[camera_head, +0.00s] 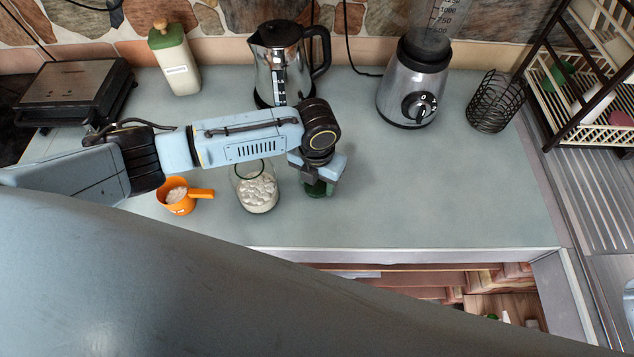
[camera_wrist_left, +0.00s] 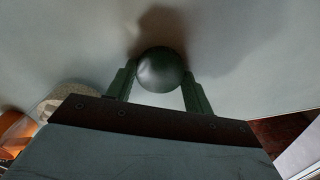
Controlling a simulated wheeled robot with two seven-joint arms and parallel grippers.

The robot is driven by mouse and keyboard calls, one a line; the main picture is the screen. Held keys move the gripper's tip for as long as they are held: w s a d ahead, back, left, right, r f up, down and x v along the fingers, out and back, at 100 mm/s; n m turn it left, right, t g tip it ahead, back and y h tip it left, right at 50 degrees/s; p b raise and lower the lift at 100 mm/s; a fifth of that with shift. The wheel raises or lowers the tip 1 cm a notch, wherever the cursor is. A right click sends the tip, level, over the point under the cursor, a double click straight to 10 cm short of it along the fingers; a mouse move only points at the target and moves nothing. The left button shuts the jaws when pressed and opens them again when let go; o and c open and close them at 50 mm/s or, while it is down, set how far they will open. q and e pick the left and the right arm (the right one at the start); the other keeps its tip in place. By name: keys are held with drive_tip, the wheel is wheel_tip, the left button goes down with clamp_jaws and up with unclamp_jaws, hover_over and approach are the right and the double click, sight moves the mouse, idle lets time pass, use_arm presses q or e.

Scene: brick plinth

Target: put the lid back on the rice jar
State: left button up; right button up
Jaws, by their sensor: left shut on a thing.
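The rice jar (camera_head: 257,190) is clear glass, stands upright on the counter with white rice in it, and is open at the top. Its side shows at the left of the left wrist view (camera_wrist_left: 76,97). My left gripper (camera_head: 318,180) is just right of the jar, pointing down. It is shut on a dark green lid (camera_head: 319,189); in the left wrist view a round dark green knob (camera_wrist_left: 162,70) sits between the two fingers (camera_wrist_left: 160,85). The gripper hides part of the lid. I cannot tell whether the lid touches the counter. My right gripper is not in view.
An orange cup (camera_head: 178,196) of rice stands left of the jar. Behind are a grill (camera_head: 75,90), a green-topped bottle (camera_head: 175,62), a kettle (camera_head: 281,68) and a blender (camera_head: 412,85). A wire holder (camera_head: 494,103) is at right. The counter's right part is clear above an open drawer (camera_head: 450,285).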

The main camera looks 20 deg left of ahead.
sight(317, 184)
use_arm(q)
wheel_tip(317, 184, up, 10)
idle(0.6)
